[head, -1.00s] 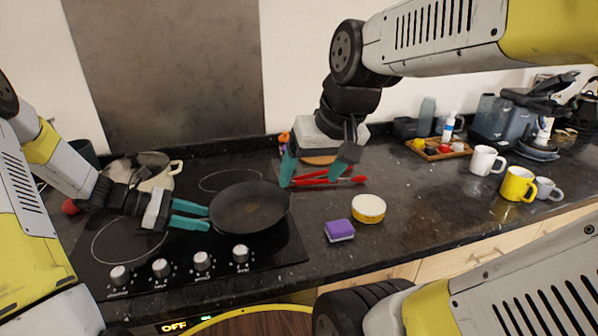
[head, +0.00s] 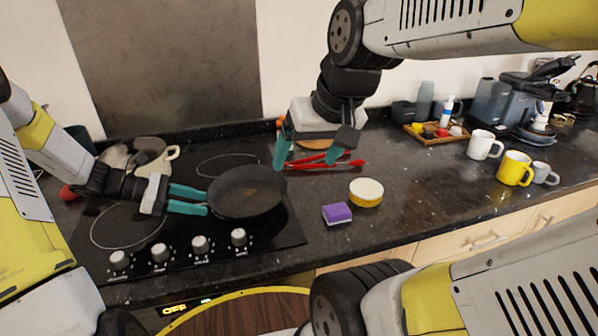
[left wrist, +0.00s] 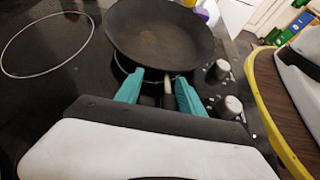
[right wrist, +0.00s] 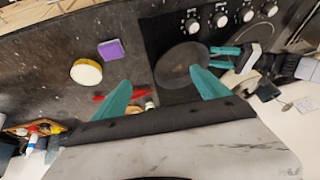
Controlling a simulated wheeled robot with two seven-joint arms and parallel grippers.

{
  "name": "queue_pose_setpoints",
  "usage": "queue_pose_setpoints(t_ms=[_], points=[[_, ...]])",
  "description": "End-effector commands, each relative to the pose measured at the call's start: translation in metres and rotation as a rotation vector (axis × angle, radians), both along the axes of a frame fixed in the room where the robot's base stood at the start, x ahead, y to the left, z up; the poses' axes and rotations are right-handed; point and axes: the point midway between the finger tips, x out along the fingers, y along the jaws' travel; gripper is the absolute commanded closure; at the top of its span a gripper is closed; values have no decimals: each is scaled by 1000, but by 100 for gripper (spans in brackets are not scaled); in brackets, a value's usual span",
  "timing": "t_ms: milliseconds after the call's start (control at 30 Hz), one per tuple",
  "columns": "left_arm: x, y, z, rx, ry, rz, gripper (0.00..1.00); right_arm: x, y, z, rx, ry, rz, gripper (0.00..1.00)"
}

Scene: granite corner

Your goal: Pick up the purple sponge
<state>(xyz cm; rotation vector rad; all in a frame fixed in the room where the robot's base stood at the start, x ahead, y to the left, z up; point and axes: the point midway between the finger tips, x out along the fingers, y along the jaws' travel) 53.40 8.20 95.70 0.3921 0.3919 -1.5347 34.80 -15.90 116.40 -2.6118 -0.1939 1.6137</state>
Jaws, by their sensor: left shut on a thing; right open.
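The purple sponge (head: 337,213) with a pale underside lies on the dark counter, just right of the hob and beside a round yellow and white container. It also shows in the right wrist view (right wrist: 111,49). My right gripper (head: 318,160) is open and empty above the counter, behind and left of the sponge and apart from it. In the right wrist view its fingers (right wrist: 163,92) are spread. My left gripper (head: 205,200) is shut on the handle of the black frying pan (head: 248,192), which is over the hob. The left wrist view shows the handle between its fingers (left wrist: 158,88).
The yellow and white container (head: 366,193) stands close behind and right of the sponge. Red tongs (head: 330,164) lie under my right gripper. Mugs (head: 515,169) and a wooden tray (head: 437,138) are at right.

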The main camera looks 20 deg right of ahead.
Motion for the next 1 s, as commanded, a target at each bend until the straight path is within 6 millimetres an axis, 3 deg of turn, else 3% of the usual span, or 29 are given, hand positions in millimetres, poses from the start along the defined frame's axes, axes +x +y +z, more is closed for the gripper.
queue_pose_setpoints(t_ms=[300,500,767,1000], points=[[0,0,0,-1,-1,0,77,52,-60,-49,-95,268,-35,15],[0,0,0,-1,-1,0,77,71,-93,-82,-124,397,-43,15],[0,0,0,-1,0,0,77,77,-111,-106,-136,465,-43,15],[0,0,0,-1,0,0,77,76,-111,-146,-136,469,-43,15]])
